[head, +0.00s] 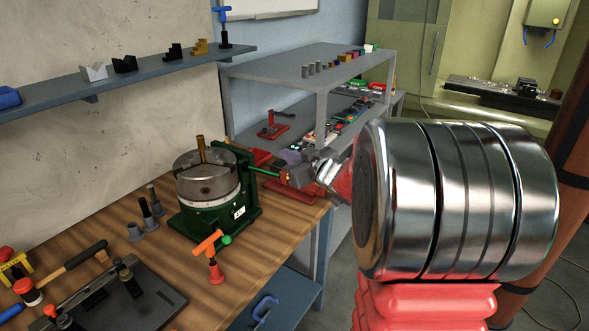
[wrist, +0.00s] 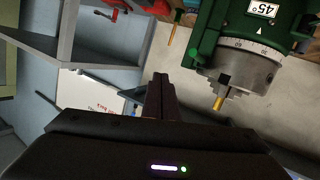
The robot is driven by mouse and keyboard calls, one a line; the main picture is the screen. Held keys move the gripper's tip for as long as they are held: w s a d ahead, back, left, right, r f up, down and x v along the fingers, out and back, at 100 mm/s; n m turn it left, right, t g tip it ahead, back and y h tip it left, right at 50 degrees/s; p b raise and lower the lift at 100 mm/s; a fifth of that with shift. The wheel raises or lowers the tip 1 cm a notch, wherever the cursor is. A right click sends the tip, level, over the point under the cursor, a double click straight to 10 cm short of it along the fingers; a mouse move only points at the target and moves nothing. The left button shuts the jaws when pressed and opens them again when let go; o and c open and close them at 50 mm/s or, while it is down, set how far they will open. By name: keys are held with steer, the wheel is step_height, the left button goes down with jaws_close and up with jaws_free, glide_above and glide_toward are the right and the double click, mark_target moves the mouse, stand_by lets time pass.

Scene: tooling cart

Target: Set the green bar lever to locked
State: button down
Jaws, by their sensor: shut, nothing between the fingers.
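The green-based rotary fixture (head: 208,215) stands on the wooden bench with a round metal chuck (head: 205,180) and a brass pin upright in it. A green bar lever (head: 265,172) sticks out from its right side, nearly level and pointing right. My gripper (head: 297,178) is near the bar's outer end; I cannot tell whether they touch. In the wrist view, my gripper's dark fingers (wrist: 160,95) are shut with nothing between them. The fixture, turned over in that view, shows its green body (wrist: 240,28), a 45° label and the chuck (wrist: 240,68) at the right.
A grey shelf unit (head: 290,68) with small parts is behind my arm. A wall shelf (head: 140,77) hangs above the bench.

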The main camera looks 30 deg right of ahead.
steer(key=s+a+r+m+g+h, duration=0.3)
steer(key=s+a+g+h, duration=0.1)
steer(key=s+a, duration=0.45)
steer(key=s+a+f+g+y, duration=0.2)
steer(key=s+a+f+g, duration=0.1)
steer(key=s+a, duration=0.5)
steer(key=s+a+f+n+g+y, duration=0.1)
steer(key=s+a+f, duration=0.4)
steer(key=s, duration=0.9)
steer(key=a+g+y, duration=0.1)
steer(key=a+g, duration=0.1)
steer(key=a, duration=0.1)
steer(key=shift+s+a, duration=0.25)
steer(key=shift+a, duration=0.15)
steer(key=shift+a, duration=0.1)
